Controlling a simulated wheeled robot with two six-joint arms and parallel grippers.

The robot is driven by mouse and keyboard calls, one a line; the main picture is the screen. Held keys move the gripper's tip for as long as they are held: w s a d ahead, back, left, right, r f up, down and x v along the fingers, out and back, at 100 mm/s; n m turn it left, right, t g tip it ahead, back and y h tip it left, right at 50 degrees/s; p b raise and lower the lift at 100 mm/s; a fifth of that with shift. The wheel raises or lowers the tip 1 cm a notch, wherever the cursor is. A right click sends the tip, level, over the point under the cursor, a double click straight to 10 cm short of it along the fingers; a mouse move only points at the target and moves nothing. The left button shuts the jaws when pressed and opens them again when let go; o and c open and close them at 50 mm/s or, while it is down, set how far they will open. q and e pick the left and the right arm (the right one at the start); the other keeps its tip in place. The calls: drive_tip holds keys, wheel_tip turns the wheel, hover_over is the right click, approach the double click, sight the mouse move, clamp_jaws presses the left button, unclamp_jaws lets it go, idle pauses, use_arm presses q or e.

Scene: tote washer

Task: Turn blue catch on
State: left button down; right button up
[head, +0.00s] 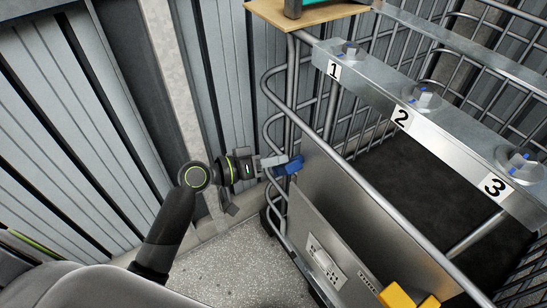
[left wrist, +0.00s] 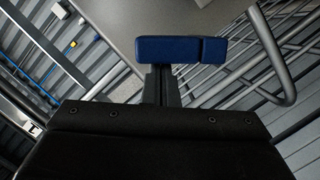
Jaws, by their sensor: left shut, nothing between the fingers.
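The blue catch (head: 289,166) sits at the left edge of the grey metal panel (head: 325,190) on the cage's near side. My left gripper (head: 276,161) is at the catch, its fingertips right up against it in the head view. In the left wrist view the catch (left wrist: 180,50) is a blue bar lying crosswise just beyond my fingers (left wrist: 160,84). My left gripper is shut with nothing between its fingers. I cannot tell whether the fingertips touch the catch. My right gripper is not in view.
The tubular metal cage (head: 275,100) stands in front of me. A galvanised rail (head: 440,120) carries blue-marked bolts and labels 1, 2 and 3. A yellow part (head: 405,298) is at the bottom. A corrugated wall (head: 75,110) closes the left; speckled floor (head: 225,255) lies below.

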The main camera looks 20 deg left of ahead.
sight(285, 175)
use_arm(q)
drive_tip(key=m+b, duration=0.1)
drive_tip(key=s+d+f+m+y+b, duration=0.1)
drive_tip(key=m+b, duration=0.1)
drive_tip(key=shift+s+d, duration=0.1)
drive_tip(key=shift+d, duration=0.2)
drive_tip(key=m+b, duration=0.1)
drive_tip(key=d+f+m+y+b, duration=0.1)
drive_tip(key=shift+s+m+t, duration=0.3)
drive_tip(key=shift+s+t, duration=0.1)
drive_tip(key=shift+d+f, duration=0.1)
drive_tip(key=shift+s+d+f+m+b, duration=0.2)
drive_tip(key=shift+f+m+b, duration=0.1)
drive_tip(key=shift+b, duration=0.25)
drive_tip(key=shift+r, duration=0.15)
